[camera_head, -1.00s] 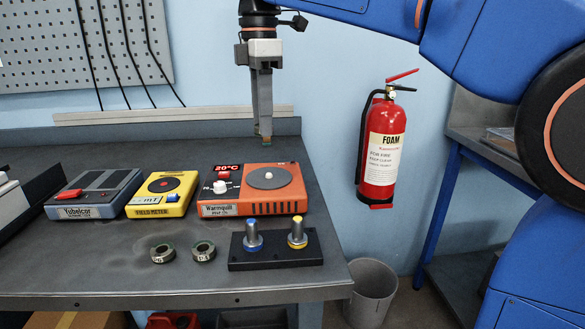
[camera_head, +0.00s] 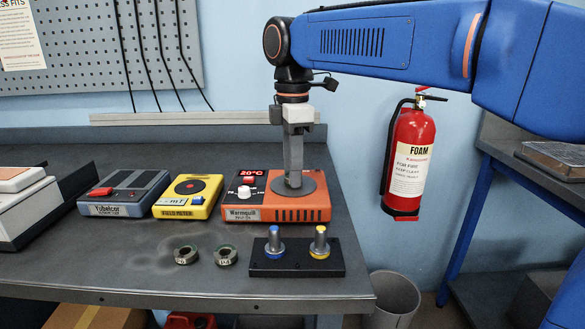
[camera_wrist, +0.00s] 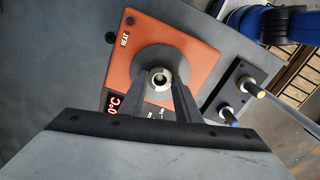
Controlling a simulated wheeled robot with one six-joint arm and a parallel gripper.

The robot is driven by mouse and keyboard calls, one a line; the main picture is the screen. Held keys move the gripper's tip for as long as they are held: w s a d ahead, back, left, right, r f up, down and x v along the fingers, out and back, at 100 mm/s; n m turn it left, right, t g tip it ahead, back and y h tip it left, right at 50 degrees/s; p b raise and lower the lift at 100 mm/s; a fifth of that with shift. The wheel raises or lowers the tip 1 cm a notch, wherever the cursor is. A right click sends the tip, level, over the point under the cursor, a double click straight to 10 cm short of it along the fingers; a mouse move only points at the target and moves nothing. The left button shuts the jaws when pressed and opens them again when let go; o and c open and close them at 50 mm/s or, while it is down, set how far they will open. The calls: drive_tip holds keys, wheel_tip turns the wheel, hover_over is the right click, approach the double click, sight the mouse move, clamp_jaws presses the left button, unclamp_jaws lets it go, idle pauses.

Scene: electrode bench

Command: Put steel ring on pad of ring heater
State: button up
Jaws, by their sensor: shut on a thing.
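The ring heater (camera_head: 290,214) is an orange box with a red 20°C display, a white knob and a round grey pad (camera_head: 308,184). The pad also shows in the wrist view (camera_wrist: 146,60). My gripper (camera_head: 294,184) points straight down over the pad, its fingertips at or just above it. In the wrist view, the fingers are shut on a small steel ring (camera_wrist: 159,80), which lies within the pad's outline. The ring is hidden in the head view, and I cannot tell whether it touches the pad.
Two other labelled rings (camera_head: 186,255) (camera_head: 226,255) lie on the bench in front. A black block (camera_head: 300,268) with two posts, blue and yellow at the base, stands at front right. A yellow meter (camera_head: 187,198) and a grey-blue device (camera_head: 125,194) stand left of the heater.

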drive_tip(key=o, duration=1.1)
drive_tip(key=shift+f, duration=0.1)
drive_tip(key=shift+o, duration=0.2)
wheel_tip(320, 180, up, 12)
